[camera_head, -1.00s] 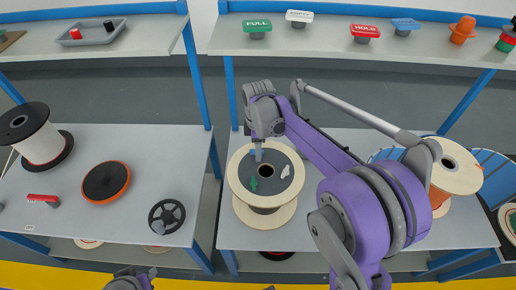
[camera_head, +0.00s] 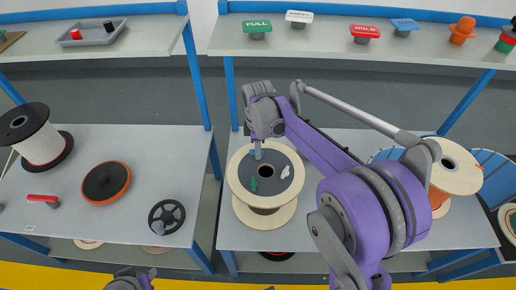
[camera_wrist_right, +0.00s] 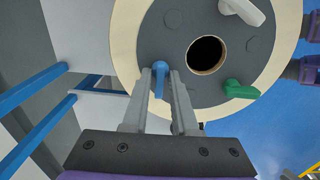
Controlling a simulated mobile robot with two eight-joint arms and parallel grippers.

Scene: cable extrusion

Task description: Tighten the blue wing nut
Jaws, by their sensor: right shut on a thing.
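A spool (camera_head: 265,207) with a pale rim and a grey round face stands on the right-hand table. Its face has a central hole and three wing nuts. The green wing nut (camera_wrist_right: 240,90) and white wing nut (camera_wrist_right: 243,10) are clear of the fingers. My left gripper (camera_head: 138,276) is at the bottom edge, mostly cut off.
A copper-coloured spool (camera_head: 455,170) stands at the right on the same table, partly behind my right arm. The left table holds a black-and-white spool (camera_head: 38,142), an orange-rimmed disc (camera_head: 106,181) and a black handwheel (camera_head: 166,216). A shelf (camera_head: 350,48) with signs runs above.

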